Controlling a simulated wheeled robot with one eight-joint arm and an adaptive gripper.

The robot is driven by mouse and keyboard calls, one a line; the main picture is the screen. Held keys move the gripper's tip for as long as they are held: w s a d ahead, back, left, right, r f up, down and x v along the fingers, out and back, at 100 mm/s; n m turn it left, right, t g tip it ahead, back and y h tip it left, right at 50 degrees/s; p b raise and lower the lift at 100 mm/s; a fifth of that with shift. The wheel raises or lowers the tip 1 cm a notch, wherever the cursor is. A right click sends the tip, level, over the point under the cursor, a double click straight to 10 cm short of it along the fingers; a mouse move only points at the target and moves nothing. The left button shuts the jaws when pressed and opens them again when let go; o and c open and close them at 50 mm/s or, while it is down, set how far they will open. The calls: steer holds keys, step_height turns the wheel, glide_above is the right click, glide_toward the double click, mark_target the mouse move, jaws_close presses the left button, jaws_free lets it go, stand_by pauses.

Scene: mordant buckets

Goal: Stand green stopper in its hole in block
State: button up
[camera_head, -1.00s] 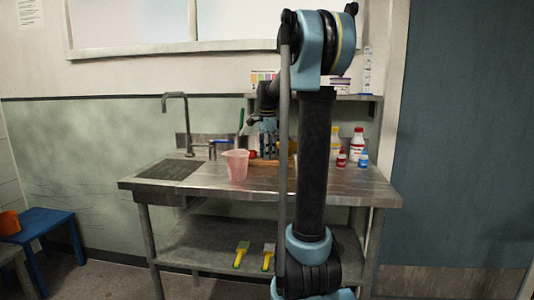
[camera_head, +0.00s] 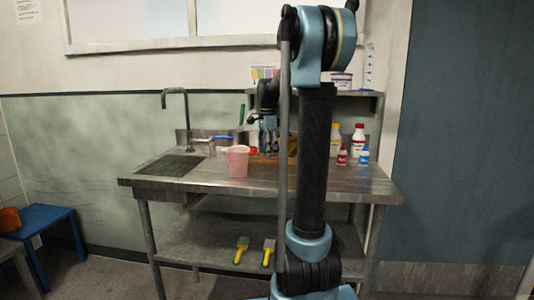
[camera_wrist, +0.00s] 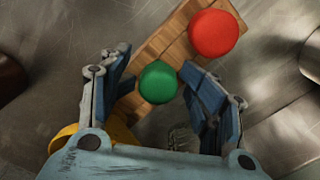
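In the wrist view the green stopper (camera_wrist: 158,82) shows as a round green top between the two fingers of my gripper (camera_wrist: 157,72). A narrow gap shows on each side of it, so the fingers look open around it without gripping. The stopper overlaps the wooden block (camera_wrist: 163,42); its lower part is hidden, so I cannot tell whether it sits in a hole. A larger red round top (camera_wrist: 213,33) is at the block's upper right. In the head view my gripper (camera_head: 267,152) points down over the bench, and the block is mostly hidden.
A pink cup (camera_head: 237,162) stands left of my gripper on the metal bench (camera_head: 335,180). Bottles (camera_head: 357,138) stand at the right rear. The sink (camera_head: 170,166) is at the left. A yellow thing (camera_wrist: 118,132) lies under the left finger in the wrist view.

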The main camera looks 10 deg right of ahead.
steer(key=shift+r, duration=0.1)
step_height(320, 180, up, 12)
stand_by(0.7)
